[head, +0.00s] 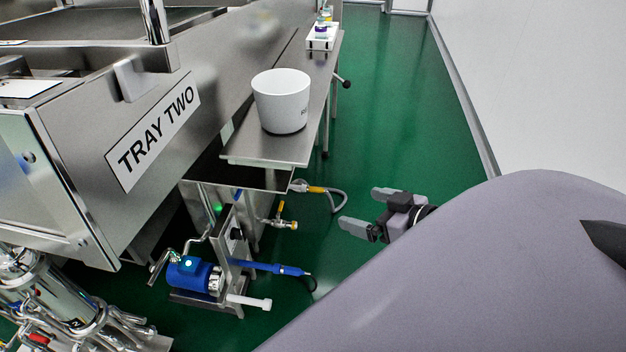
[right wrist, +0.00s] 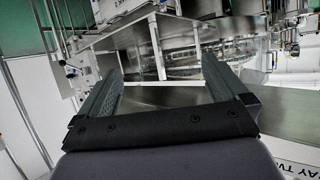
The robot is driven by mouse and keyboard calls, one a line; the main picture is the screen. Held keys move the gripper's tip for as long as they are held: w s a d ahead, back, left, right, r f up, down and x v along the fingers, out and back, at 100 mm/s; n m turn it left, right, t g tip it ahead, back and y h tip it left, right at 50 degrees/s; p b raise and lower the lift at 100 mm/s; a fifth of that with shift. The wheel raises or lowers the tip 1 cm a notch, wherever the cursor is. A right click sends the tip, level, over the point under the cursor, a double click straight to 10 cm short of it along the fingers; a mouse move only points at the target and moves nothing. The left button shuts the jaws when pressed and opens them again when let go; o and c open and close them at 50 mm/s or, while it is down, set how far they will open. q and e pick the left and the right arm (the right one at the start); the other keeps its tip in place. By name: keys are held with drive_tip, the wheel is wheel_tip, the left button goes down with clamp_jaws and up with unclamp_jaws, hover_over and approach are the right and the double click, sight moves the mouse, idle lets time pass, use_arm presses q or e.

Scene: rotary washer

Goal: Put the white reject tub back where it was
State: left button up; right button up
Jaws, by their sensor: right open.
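The white reject tub (head: 281,101) stands upright on a narrow steel side table (head: 262,151), near its front end. Part of a dark marking shows on the tub's right side. My right gripper (head: 364,210) is open and empty, to the right of the table's front end and apart from the tub, over the green floor. In the right wrist view its two fingers (right wrist: 158,82) are spread with nothing between them. The tub does not show clearly in that view. My left gripper is not in view.
The steel machine with the TRAY TWO label (head: 153,130) fills the left. A white holder (head: 321,37) with small bottles sits at the table's far end. A blue pump (head: 194,275) and hoses are below. Green floor (head: 400,120) lies free between table and white wall.

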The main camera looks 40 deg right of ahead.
drive_tip(key=s+a+f+g, duration=0.1)
drive_tip(key=s+a+f, duration=0.1)
drive_tip(key=a+f, duration=0.5)
drive_tip(key=s+a+f+n+g, duration=0.1)
drive_tip(key=s+a+f, duration=0.1)
drive_tip(key=a+f, duration=0.6)
drive_tip(key=a, duration=0.3)
drive_tip(key=shift+s+a+g+y, duration=0.15)
drive_tip(key=shift+s+g+y, duration=0.15)
drive_tip(key=shift+g, duration=0.1)
wheel_tip(320, 180, up, 5)
drive_tip(key=p, duration=0.5)
drive_tip(key=shift+r+p, duration=0.15)
drive_tip(key=shift+p, duration=0.15)
